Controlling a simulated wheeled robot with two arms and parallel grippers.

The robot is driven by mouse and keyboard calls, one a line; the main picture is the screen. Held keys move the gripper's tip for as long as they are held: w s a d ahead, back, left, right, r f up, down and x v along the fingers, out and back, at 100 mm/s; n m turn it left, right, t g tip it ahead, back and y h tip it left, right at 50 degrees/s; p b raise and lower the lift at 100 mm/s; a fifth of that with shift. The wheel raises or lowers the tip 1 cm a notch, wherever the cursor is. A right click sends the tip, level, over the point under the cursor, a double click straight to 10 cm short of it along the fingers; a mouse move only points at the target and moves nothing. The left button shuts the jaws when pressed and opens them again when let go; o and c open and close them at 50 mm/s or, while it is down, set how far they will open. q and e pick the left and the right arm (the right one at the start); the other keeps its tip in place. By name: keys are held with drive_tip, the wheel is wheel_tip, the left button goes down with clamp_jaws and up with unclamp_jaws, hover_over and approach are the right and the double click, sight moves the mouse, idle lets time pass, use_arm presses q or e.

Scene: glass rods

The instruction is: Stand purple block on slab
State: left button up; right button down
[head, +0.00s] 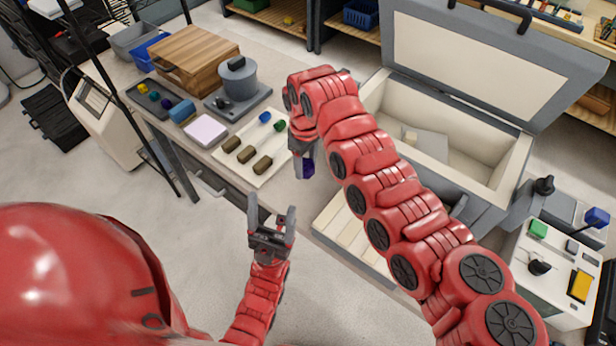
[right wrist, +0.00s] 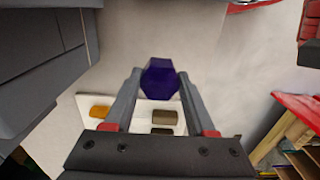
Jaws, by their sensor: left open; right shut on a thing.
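The purple block (head: 308,168) is held in my right gripper (head: 303,172), which hangs fingers-down near the front edge of the bench. In the right wrist view the purple block (right wrist: 160,78) shows a hexagonal end between the two fingers (right wrist: 158,95). A pale square slab (head: 206,131) lies on the bench to the left, apart from the block. A flat white board (head: 269,168) bears several brown blocks (head: 246,154), a blue piece (head: 265,117) and a green piece (head: 280,125). My left gripper (head: 272,215) is open and empty, in front of the bench.
A grey pot on a plate (head: 237,80), a wooden box (head: 190,60) and a dark tray (head: 160,98) stand behind the slab. A large open grey case (head: 510,195) is at the right. A white control box (head: 545,265) stands at the lower right.

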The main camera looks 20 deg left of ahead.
sight(306, 191)
drive_tip(key=f, duration=0.2)
drive_tip(key=f+p, duration=0.1)
drive_tip(key=f, duration=0.2)
drive_tip(key=f+p, duration=0.1)
drive_tip(key=f, duration=0.1)
drive_tip(key=shift+s+f, duration=0.2)
drive_tip(key=shift+s, duration=0.05)
drive_tip(key=shift+f, duration=0.25)
drive_tip(key=shift+c, duration=1.7)
unclamp_jaws()
drive_tip(key=shift+o, duration=0.6)
drive_tip(key=shift+r, duration=0.1)
